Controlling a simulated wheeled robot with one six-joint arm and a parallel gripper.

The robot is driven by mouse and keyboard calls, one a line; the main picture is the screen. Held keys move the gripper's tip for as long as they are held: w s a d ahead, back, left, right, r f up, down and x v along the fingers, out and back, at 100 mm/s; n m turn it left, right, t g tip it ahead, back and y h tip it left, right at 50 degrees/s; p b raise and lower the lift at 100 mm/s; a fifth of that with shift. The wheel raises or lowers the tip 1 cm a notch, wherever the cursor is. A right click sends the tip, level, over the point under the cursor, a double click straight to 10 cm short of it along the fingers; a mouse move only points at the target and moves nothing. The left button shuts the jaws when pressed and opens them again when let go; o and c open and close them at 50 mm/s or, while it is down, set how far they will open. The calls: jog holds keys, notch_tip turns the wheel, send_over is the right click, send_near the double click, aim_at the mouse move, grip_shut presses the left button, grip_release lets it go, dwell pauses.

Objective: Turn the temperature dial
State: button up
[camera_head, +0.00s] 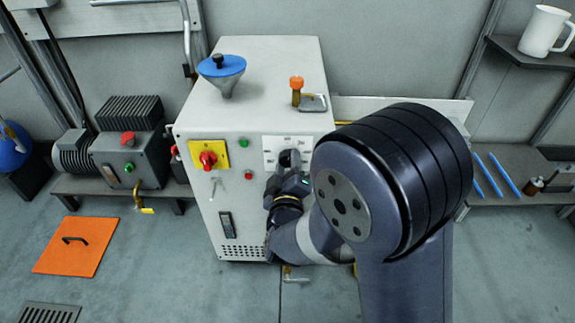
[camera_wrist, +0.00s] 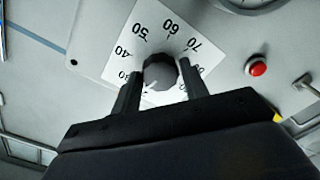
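The temperature dial (camera_wrist: 160,70) is a dark round knob on a white scale plate (camera_wrist: 118,50) with printed numbers, among them 40, 50, 60 and 70. A light pointer mark shows at its lower left in the wrist view. My gripper (camera_wrist: 164,75) has one finger on each side of the knob; a narrow gap shows at the right finger, and contact at the left finger is unclear. In the head view my gripper (camera_head: 288,172) is at the plate (camera_head: 272,143) on the cabinet front, and the arm hides part of the plate.
The grey cabinet (camera_head: 258,80) also carries a red switch on a yellow plate (camera_head: 208,156), a green button (camera_head: 244,143) and a red button (camera_head: 248,175). A red button (camera_wrist: 257,68) is near the dial in the wrist view. A blue funnel (camera_head: 222,67) stands on top.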

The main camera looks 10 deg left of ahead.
jog(key=c, duration=0.6)
jog(key=shift+m+b, duration=0.3)
jog(key=m+b, duration=0.2)
jog(key=shift+f+m, duration=0.15)
jog(key=shift+m, duration=0.25)
jog(key=m+b, duration=0.2)
jog(key=m, duration=0.1)
jog(key=shift+m, duration=0.3)
jog(key=m+b, duration=0.2)
jog(key=m, duration=0.1)
jog(key=shift+m+b, duration=0.4)
jog(key=shift+m, duration=1.1)
jog(key=shift+r, duration=0.2)
